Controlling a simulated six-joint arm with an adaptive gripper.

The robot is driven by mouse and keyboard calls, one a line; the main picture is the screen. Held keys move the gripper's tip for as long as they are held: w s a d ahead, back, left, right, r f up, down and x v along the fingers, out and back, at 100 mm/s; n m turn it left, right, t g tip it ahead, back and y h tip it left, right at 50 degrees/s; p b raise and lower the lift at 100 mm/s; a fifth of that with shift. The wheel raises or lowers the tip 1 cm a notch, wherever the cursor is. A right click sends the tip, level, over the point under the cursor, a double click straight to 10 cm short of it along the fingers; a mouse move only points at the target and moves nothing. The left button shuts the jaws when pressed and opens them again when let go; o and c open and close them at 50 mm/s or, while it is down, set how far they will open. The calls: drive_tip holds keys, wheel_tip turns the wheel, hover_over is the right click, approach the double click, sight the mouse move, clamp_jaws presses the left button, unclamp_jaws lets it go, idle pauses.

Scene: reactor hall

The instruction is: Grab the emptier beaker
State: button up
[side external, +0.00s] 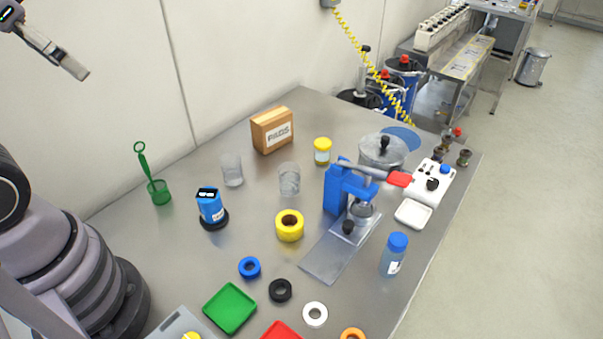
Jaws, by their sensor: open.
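Two clear beakers stand upright on the steel table, left of the blue press. The left beaker (232,170) looks mostly clear, with little visible in it. The right beaker (289,179) looks greyer, as if it holds more clear liquid, but the exact levels are too small to tell. My gripper (66,62) is partly in view at the top left, high above the table and well away from both beakers. It is open, and nothing shows in it.
A yellow tape roll (289,225) is in front.

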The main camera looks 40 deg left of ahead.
drive_tip(key=shift+o, duration=0.2)
drive_tip(key=m+g+y, duration=0.3)
drive_tip(key=m+y, duration=1)
drive_tip(key=m, duration=0.7)
hover_over(236, 165)
drive_tip(key=d, duration=0.2)
wheel_tip(236, 165, down, 29)
drive_tip(key=shift+g, duration=0.3)
wheel_tip(236, 165, down, 5)
drive_tip(key=shift+s+f, duration=0.1)
drive_tip(key=shift+f, duration=0.55)
drive_tip(key=x, duration=0.5)
drive_tip(key=shift+a+f, duration=0.1)
drive_tip(key=shift+f, duration=0.05)
drive_tip(key=c, duration=1.3)
